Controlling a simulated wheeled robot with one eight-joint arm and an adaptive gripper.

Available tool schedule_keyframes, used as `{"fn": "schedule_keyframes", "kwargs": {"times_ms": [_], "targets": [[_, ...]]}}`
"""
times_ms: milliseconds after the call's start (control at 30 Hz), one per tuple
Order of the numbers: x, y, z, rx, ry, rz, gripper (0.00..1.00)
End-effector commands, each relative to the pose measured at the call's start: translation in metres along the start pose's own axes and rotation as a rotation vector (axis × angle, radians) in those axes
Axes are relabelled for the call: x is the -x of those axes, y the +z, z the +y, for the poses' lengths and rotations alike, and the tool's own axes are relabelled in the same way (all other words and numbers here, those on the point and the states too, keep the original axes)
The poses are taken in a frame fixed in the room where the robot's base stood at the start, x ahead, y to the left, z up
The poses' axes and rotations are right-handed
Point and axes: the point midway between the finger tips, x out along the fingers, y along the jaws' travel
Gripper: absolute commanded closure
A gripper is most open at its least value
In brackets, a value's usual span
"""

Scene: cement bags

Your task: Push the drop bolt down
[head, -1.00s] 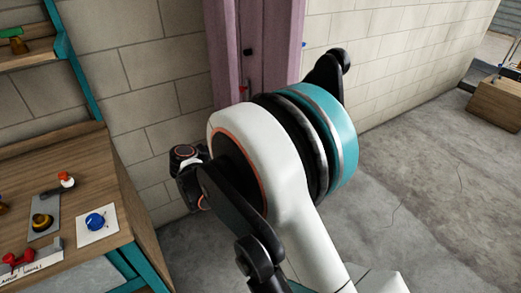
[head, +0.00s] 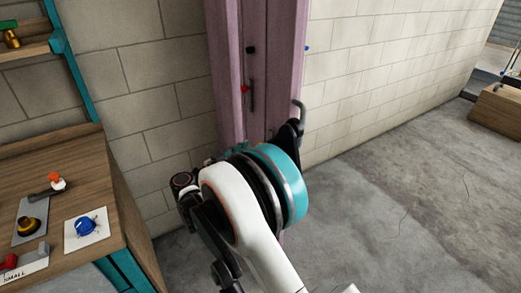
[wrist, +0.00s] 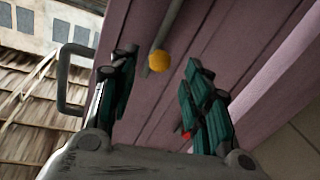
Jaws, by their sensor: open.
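A yellow round knob (wrist: 159,61) sits beside a grey rod (wrist: 168,25) on the mauve door (wrist: 230,35) in the wrist view. They look like the drop bolt, but I cannot see its full length. My gripper (wrist: 163,88) is open, with one dark green finger on each side of the knob in the picture. I cannot tell how far the fingertips are from the door, and no contact shows. In the head view the mauve door (head: 282,50) stands upright; my arm hides its lower part and the knob.
A short dark bar with a red part (head: 247,90) is on the door. A wooden workbench (head: 85,200) stands left; open floor (head: 400,200) lies right.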

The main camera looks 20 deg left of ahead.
Motion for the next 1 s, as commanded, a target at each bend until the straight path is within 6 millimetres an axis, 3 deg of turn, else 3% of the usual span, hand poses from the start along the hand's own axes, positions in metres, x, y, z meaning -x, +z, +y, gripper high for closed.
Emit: {"fn": "schedule_keyframes", "kwargs": {"times_ms": [100,300,733,933,1000], "targets": [[-0.023,0.002,0.001,0.000,0.003,-0.001,0.56],[-0.047,0.001,0.000,0.000,0.001,-0.001,0.56],[-0.054,0.000,0.000,0.000,-0.001,0.000,0.56],[-0.054,0.000,0.000,0.000,-0.001,0.000,1.00],[-0.054,0.000,0.000,0.000,-0.001,0.000,1.00]]}}
